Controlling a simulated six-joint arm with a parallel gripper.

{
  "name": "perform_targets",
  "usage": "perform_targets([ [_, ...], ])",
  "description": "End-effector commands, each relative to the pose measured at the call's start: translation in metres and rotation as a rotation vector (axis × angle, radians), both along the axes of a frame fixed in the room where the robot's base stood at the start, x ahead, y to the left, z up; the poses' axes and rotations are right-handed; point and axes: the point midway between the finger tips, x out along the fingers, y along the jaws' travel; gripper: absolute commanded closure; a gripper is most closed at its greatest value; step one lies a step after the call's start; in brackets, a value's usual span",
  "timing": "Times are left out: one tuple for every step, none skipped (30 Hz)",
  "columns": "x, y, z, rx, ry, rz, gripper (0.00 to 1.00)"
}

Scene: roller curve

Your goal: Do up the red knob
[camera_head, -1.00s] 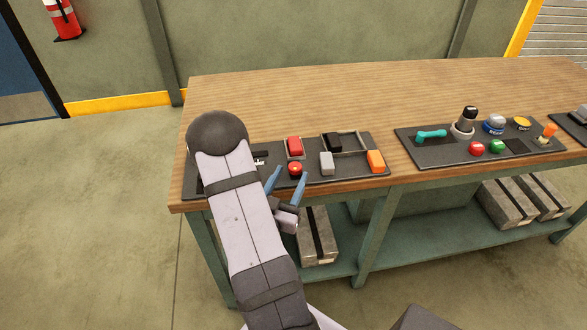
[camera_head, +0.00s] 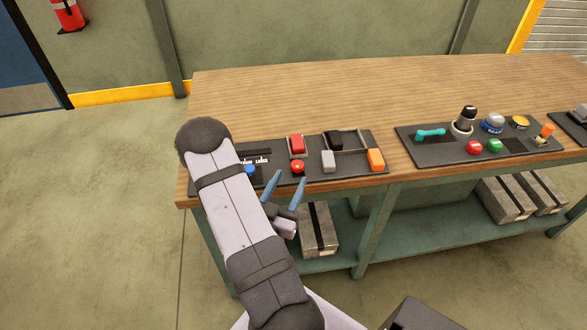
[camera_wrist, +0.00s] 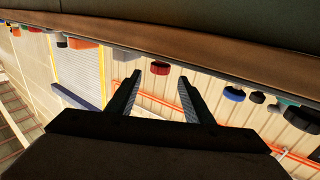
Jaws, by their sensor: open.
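The red knob (camera_head: 297,166) is a small round knob near the front edge of the left black panel (camera_head: 345,179). It also shows in the wrist view (camera_wrist: 160,68), seen from the side, beyond the fingertips and roughly in line with the gap between them. My gripper (camera_head: 288,176) is open, with its two blue fingers pointing toward the panel's front edge. In the wrist view my gripper (camera_wrist: 160,77) has nothing between its fingers. The knob appears apart from both fingers.
A red square button (camera_head: 296,144) sits behind the knob. The wooden tabletop (camera_head: 350,90) behind is clear.

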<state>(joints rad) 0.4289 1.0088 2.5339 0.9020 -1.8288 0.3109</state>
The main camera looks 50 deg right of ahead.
Motion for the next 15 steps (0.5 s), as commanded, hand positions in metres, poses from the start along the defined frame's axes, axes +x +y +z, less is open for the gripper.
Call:
perform_targets([
  [0.000,0.000,0.003,0.001,0.000,0.000,0.53],
  [0.000,0.000,0.002,0.001,0.000,0.000,0.53],
  [0.000,0.000,0.001,0.001,-0.001,0.000,0.53],
  [0.000,-0.001,0.001,0.000,-0.001,-0.001,0.53],
  [0.000,-0.001,0.001,0.000,-0.001,-0.001,0.53],
  [0.000,-0.003,0.001,0.000,-0.001,-0.002,0.53],
  [0.001,-0.004,0.001,0.001,-0.002,-0.002,0.53],
  [0.001,-0.006,0.001,0.002,-0.002,-0.003,0.53],
  [0.002,-0.008,0.001,0.002,-0.002,-0.003,0.53],
  [0.002,-0.011,0.001,0.002,-0.003,-0.004,0.53],
  [0.003,-0.013,0.002,0.002,-0.003,-0.005,0.53],
  [0.004,-0.017,0.002,0.002,-0.002,-0.005,0.53],
  [0.004,-0.021,0.002,0.001,-0.002,-0.005,0.53],
  [0.005,-0.024,0.002,0.002,-0.002,-0.005,0.53],
  [0.007,-0.029,0.003,0.001,-0.002,-0.005,0.53],
])
